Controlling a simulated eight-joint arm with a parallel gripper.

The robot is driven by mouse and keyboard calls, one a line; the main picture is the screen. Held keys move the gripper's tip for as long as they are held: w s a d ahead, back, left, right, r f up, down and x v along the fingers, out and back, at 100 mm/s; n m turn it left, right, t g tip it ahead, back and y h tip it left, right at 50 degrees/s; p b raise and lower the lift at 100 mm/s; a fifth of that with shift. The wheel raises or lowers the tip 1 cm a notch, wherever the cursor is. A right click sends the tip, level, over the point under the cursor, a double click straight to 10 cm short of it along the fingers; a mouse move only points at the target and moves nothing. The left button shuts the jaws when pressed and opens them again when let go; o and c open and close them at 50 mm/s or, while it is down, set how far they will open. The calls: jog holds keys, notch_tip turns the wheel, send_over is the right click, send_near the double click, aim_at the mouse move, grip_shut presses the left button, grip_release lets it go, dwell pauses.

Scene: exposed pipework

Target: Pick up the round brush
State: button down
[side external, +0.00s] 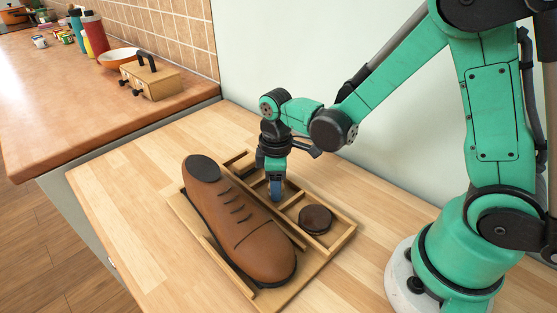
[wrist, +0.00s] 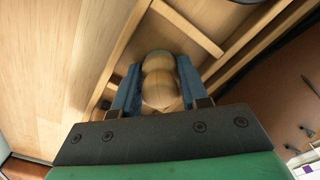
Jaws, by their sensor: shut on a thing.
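The round brush shows in the wrist view as a pale wooden knob (wrist: 158,85) between two blue fingers. My gripper (wrist: 155,92) is shut on this knob. In the side view my gripper (side external: 276,190) points down into a compartment of the wooden tray (side external: 342,238), behind the shoe. The brush is hidden there by the fingers and dividers, and its bristles show in neither view. I cannot tell whether it touches the tray floor.
A brown leather shoe (side external: 240,225) lies along the tray's near side. A dark brown round object (side external: 315,218) sits in the compartment to the right of my gripper. A wooden box (side external: 150,80), an orange-rimmed bowl (side external: 119,57) and bottles stand on the far counter. The bench's left part is clear.

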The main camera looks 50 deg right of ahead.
jog(key=shift+r, duration=0.15)
notch_tip(320, 180, up, 20)
dwell(0.6)
jog(key=c, duration=1.3)
grip_release()
grip_shut()
